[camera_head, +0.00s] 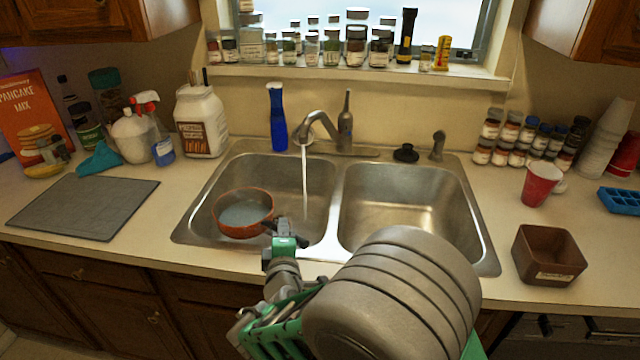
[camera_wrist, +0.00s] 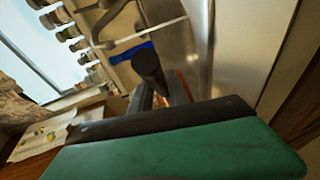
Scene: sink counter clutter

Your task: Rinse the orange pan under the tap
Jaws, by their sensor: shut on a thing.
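The orange pan (camera_head: 243,207) is in the left basin (camera_head: 205,185) of the sink, left of the running water (camera_head: 304,175). Its inside is grey and its handle points right, to my gripper (camera_head: 281,230). My gripper is shut on the pan's handle near the basin's front edge. In the wrist view the dark handle (camera_wrist: 148,68) stands out between the jaws, with a bit of orange pan behind. The tap (camera_head: 322,128) pours a stream into the left basin, to the right of the pan. The fingertips are small and partly hidden.
The right basin (camera_head: 400,205) is empty. A blue bottle (camera_head: 278,120) stands behind the left basin and a black stopper (camera_head: 405,153) behind the right one. A brown box (camera_head: 549,255) and a red cup (camera_head: 540,184) stand right of the sink. A grey mat (camera_head: 82,206) lies left.

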